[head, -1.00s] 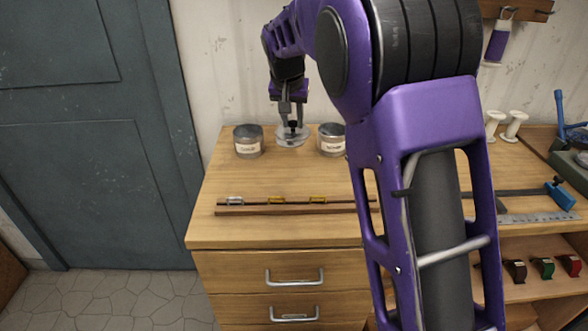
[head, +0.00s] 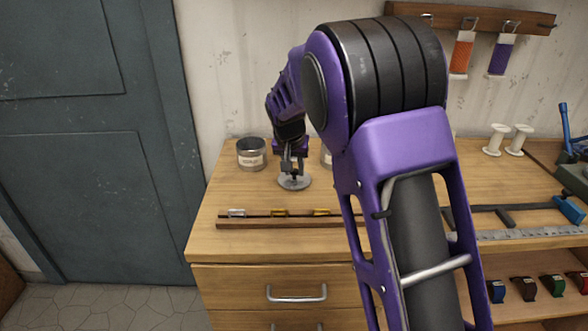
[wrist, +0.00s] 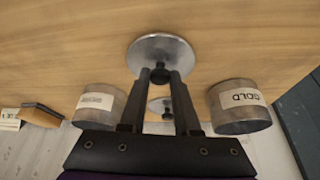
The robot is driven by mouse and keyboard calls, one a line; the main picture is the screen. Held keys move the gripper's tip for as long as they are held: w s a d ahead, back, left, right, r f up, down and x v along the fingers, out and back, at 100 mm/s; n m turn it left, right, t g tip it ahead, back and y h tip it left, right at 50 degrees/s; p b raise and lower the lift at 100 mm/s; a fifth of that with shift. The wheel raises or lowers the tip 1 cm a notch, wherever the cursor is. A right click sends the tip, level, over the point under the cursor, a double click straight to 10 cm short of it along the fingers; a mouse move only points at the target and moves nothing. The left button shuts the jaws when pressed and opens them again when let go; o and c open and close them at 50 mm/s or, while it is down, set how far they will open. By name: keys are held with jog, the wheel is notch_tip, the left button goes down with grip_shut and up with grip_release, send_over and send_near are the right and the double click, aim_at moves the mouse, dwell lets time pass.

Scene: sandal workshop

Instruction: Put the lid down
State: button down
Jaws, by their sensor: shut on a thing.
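The lid (head: 294,183) is a round silver disc with a black knob. My gripper (head: 293,171) is shut on the knob, and the lid hangs roughly level over the wooden top, in front of the tins. In the wrist view the lid (wrist: 158,50) shows beyond my fingertips (wrist: 160,76), with wood around it. I cannot tell whether it touches the wood. A labelled tin (head: 251,155) stands at the left; the wrist view shows its GOLD label (wrist: 240,98). Another tin (wrist: 98,102) stands opposite, and a third tin (wrist: 160,104) shows partly between my fingers.
A wooden rack with small clips (head: 280,213) lies along the front of the cabinet top (head: 235,195). White spools (head: 496,139), a steel ruler (head: 530,231) and a blue-handled tool (head: 569,209) are to the right. Bare wood lies between the tins and the rack.

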jog(key=shift+f, duration=0.15)
jog(key=c, duration=0.6)
grip_release()
jog(key=shift+c, duration=0.2)
jog(key=p+v, duration=0.1)
jog(key=v, duration=1.1)
